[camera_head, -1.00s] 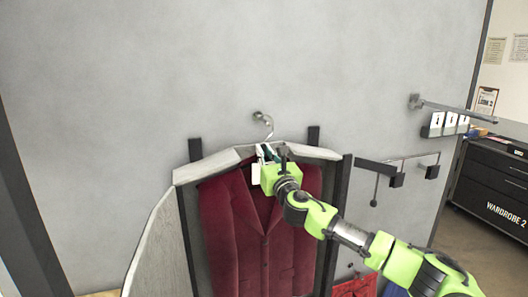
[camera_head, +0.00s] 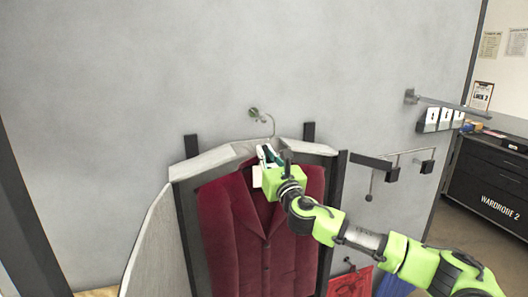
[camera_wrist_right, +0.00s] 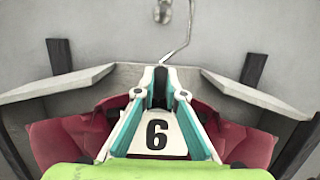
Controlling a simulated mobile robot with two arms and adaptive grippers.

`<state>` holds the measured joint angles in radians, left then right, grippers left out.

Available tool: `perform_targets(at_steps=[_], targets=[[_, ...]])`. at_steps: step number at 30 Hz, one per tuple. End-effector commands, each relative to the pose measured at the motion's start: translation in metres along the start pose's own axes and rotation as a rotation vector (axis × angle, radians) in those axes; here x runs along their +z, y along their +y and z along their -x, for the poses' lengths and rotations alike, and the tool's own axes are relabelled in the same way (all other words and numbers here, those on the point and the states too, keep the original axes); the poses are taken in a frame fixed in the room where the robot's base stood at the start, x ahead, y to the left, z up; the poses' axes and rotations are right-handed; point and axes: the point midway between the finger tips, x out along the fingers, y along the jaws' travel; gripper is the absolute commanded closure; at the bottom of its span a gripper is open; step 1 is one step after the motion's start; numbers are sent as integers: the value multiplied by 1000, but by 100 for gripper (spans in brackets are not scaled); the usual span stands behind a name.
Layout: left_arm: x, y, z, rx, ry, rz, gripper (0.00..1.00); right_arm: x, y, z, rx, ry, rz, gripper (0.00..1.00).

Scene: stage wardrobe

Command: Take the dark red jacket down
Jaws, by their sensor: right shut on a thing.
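The dark red jacket (camera_head: 232,232) hangs upright on a hanger inside a grey open-fronted frame in the head view. Its shoulders also show in the wrist view (camera_wrist_right: 62,138). My right gripper (camera_head: 268,154) is shut on the hanger at its neck, just above the collar. The thin hanger hook (camera_head: 271,124) rises above the fingers towards a round metal wall peg (camera_head: 253,113). In the wrist view the hook wire (camera_wrist_right: 187,35) runs up beside the peg (camera_wrist_right: 163,10); I cannot tell whether they touch. My left gripper is out of view.
The grey frame's dark right post (camera_head: 336,215) and sloping top boards stand close around the jacket. A metal rail (camera_head: 445,103) and a bracket with hooks (camera_head: 395,165) stick out at right. Red cloth (camera_head: 350,284) hangs low beside the frame. A dark cabinet (camera_head: 490,190) stands far right.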

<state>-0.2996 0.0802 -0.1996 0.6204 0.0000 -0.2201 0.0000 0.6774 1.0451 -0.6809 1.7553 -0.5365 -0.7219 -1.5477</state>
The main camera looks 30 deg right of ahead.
Motion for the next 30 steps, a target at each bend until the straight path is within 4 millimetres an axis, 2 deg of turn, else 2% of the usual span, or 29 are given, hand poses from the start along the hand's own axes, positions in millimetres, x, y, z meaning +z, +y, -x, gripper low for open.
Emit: perform_targets(at_steps=[3, 24, 30], targets=[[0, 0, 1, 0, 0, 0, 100, 6, 0, 5, 0, -7, -1, 100], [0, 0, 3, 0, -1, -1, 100, 11, 0, 36, 0, -6, 1, 100], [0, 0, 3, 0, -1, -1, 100, 12, 0, 40, -1, -7, -1, 100]])
